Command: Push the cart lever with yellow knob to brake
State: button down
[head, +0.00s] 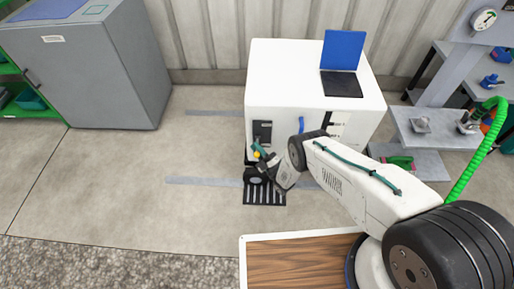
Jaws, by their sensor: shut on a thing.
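The white cart (282,85) stands on the floor near the back wall. On its front left is a dark panel (262,128) with the lever below it. The yellow knob (257,155) shows as a small spot at the tip of my gripper (261,157). My gripper reaches in from the right, low at the front of the cart, and its jaws are shut at the lever. The gripper hides most of the lever, so its angle cannot be made out.
A laptop (341,83) stands open on the cart's top. A grey cabinet (95,75) stands at the left. Shelves with tools (425,130) stand at the right. A wooden-topped surface (300,262) is in the foreground. The floor left of the cart is clear.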

jog(key=shift+s+a, duration=0.15)
jog(key=shift+a, duration=0.3)
jog(key=c, duration=1.4)
grip_release()
jog(key=shift+s+a+g+y, duration=0.1)
jog(key=shift+a+g+y, duration=0.2)
jog(key=shift+y, duration=0.1)
jog(key=shift+c, duration=0.2)
jog(key=shift+d, duration=0.15)
